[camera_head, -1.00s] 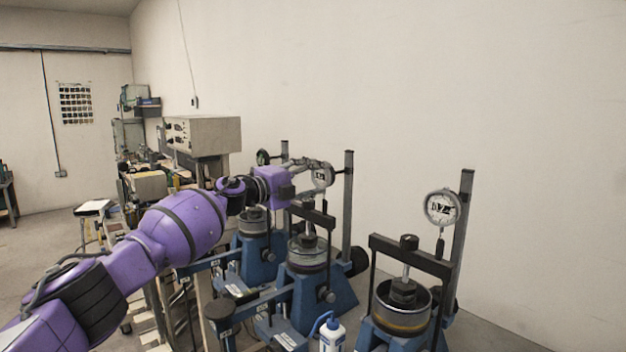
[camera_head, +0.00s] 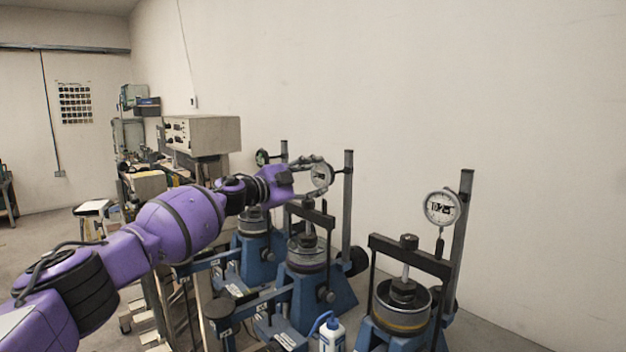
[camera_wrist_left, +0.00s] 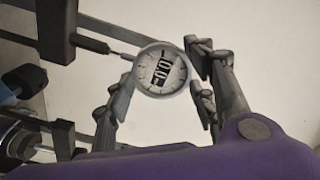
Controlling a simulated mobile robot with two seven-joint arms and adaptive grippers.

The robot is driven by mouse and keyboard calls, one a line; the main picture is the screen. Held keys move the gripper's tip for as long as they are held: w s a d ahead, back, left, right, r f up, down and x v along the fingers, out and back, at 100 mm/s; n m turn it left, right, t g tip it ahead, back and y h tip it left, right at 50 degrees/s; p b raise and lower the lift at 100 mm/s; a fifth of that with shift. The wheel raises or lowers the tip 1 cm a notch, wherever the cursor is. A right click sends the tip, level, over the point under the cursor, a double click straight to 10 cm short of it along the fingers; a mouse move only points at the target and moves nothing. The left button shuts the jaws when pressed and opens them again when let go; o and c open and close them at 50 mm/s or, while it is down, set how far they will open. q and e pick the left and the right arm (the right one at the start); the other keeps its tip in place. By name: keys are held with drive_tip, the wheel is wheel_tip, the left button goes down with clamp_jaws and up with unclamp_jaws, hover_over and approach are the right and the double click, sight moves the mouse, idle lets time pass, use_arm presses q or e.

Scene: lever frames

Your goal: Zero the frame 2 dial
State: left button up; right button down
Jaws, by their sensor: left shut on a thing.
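The middle lever frame (camera_head: 303,290) is blue, with a grey post and a round white dial gauge (camera_head: 321,176). My left gripper (camera_head: 314,163) reaches this dial from the left and is shut on its rim. In the left wrist view, the dial (camera_wrist_left: 162,70) sits between the fingers of the gripper (camera_wrist_left: 158,88), facing the camera. Its face has a dark digit window that seems to show zeros, tilted in the picture; I cannot read it surely. A thin stem runs from the dial toward a dark bar. My right gripper is not in view.
A near-right lever frame (camera_head: 398,318) has its own dial (camera_head: 442,208). A far lever frame (camera_head: 256,258) has a dark-faced dial (camera_head: 262,157). A white bottle with a blue spout (camera_head: 332,335) stands between the near frames. A grey instrument box (camera_head: 203,135) is behind my arm.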

use_arm(q)
drive_tip(key=shift+d+f, duration=0.1)
drive_tip(key=shift+f, duration=0.2)
drive_tip(key=o, duration=0.9)
drive_tip(key=shift+o, duration=1.1)
drive_tip(key=shift+r, duration=0.15)
drive_tip(key=shift+s, duration=0.1)
drive_tip(key=shift+s+a, duration=0.15)
drive_tip(key=shift+a, duration=0.2)
drive_tip(key=v, duration=1.1)
drive_tip(key=shift+s, duration=0.15)
